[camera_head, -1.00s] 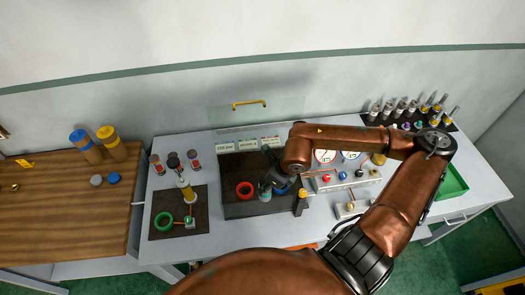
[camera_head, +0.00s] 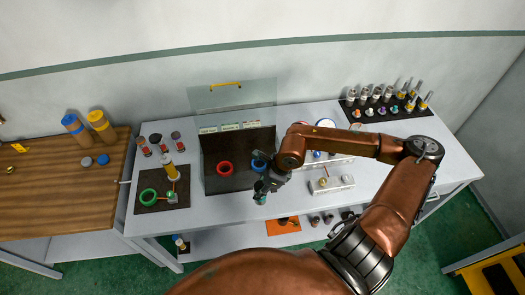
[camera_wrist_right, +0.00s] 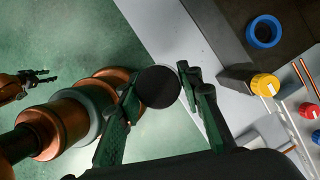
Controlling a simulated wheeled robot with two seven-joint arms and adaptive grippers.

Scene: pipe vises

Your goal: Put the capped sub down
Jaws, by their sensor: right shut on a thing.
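My right gripper (camera_head: 264,190) is at the front right corner of the dark station with the raised clear lid, near the table's front edge. In the right wrist view, the gripper (camera_wrist_right: 160,88) is shut on a round piece with a flat black end, the capped sub (camera_wrist_right: 158,88). The fingers sit on both sides of it; its lower body is hidden. In the head view the gripper mostly covers it. My left gripper (camera_wrist_right: 38,77) shows small at the left of the right wrist view, its fingers apart and empty. It is outside the head view.
The dark station (camera_head: 222,183) holds a red ring (camera_head: 225,168) and a blue ring (camera_head: 259,164); its clear lid (camera_head: 235,95) stands up. A left mat (camera_head: 147,203) holds a green ring (camera_head: 148,197). An orange mat (camera_head: 283,226) lies low in front.

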